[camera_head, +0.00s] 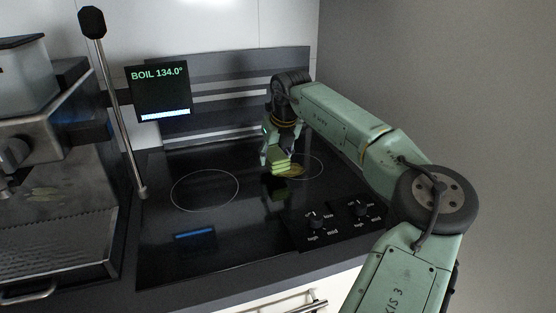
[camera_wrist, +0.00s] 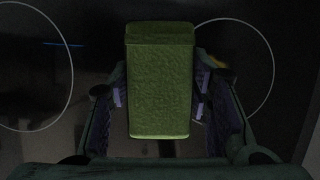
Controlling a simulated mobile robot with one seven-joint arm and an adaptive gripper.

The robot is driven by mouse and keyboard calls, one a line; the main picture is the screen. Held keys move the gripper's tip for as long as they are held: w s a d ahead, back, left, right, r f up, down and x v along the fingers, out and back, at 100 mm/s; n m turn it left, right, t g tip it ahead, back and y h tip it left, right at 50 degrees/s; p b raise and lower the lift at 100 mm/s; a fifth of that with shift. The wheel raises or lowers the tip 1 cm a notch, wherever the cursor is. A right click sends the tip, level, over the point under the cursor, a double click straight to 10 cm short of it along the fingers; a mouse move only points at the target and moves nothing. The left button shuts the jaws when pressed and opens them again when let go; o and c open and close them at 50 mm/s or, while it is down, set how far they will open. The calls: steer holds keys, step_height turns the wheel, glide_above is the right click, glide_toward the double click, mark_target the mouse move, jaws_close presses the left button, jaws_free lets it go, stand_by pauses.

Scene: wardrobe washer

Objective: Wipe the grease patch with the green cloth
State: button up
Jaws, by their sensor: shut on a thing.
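My gripper (camera_head: 274,158) is above the black cooktop, near the ring on the right. It is shut on the green cloth (camera_head: 281,168), a thick block-like pad. In the wrist view the cloth (camera_wrist: 160,85) sits between the two fingers (camera_wrist: 160,100). A yellow-brown grease patch (camera_head: 293,170) shows on the cooktop just right of the cloth, at the right ring. A small orange-yellow bit of the patch (camera_wrist: 216,62) shows beside the right finger in the wrist view. The rest of it is hidden there. I cannot tell whether the cloth touches the glass.
The cooktop (camera_head: 225,240) has a bare ring at left and two knobs (camera_head: 316,219) at front right. A coffee machine (camera_head: 50,190) stands at left. A slanted rod (camera_head: 120,110) and a display reading "BOIL 134.0°" (camera_head: 159,90) are behind. The wall is at right.

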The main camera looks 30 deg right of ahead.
steer(key=shift+r, duration=2.75)
steer(key=o, duration=0.5)
steer(key=c, duration=0.5)
